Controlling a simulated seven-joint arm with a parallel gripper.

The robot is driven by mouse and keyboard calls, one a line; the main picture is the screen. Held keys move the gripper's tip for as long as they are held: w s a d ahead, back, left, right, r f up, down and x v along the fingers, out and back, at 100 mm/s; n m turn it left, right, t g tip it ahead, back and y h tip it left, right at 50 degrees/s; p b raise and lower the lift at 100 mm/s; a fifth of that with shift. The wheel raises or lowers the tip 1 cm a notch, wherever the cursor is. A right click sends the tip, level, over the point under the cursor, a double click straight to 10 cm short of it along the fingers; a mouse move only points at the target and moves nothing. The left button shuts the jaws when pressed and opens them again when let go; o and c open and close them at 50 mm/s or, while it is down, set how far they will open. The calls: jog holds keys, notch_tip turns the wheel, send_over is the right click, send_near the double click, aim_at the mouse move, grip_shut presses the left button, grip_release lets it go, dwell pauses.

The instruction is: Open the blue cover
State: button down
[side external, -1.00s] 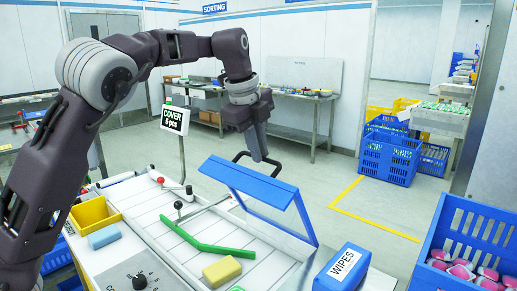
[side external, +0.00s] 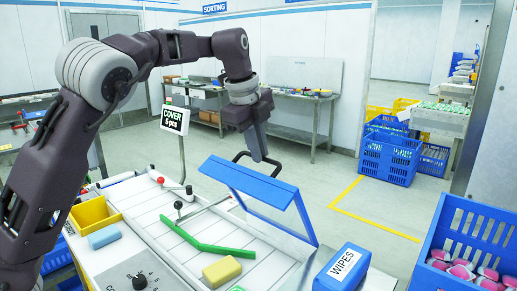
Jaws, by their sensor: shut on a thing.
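The blue cover (side external: 252,182) is a blue-framed clear panel at the far right end of the white work surface. It stands raised and tilted, with its lower edge near the surface. A black handle (side external: 240,157) sticks up from its top edge. My gripper (side external: 262,155) points down at the handle and is shut on it. The fingertips partly hide the handle's right part.
A blue wipes box (side external: 342,268) and a blue crate (side external: 475,235) stand to the right. A sign reading COVER 5 pcs (side external: 175,121) stands behind.

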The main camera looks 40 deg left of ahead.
jog(key=shift+w, duration=0.1)
jog(key=w, duration=0.1)
jog(key=w+r, duration=0.1)
jog(key=w, duration=0.1)
jog(key=shift+w, duration=0.2)
jog(key=c, duration=1.5)
grip_release()
jog(key=v, duration=0.7)
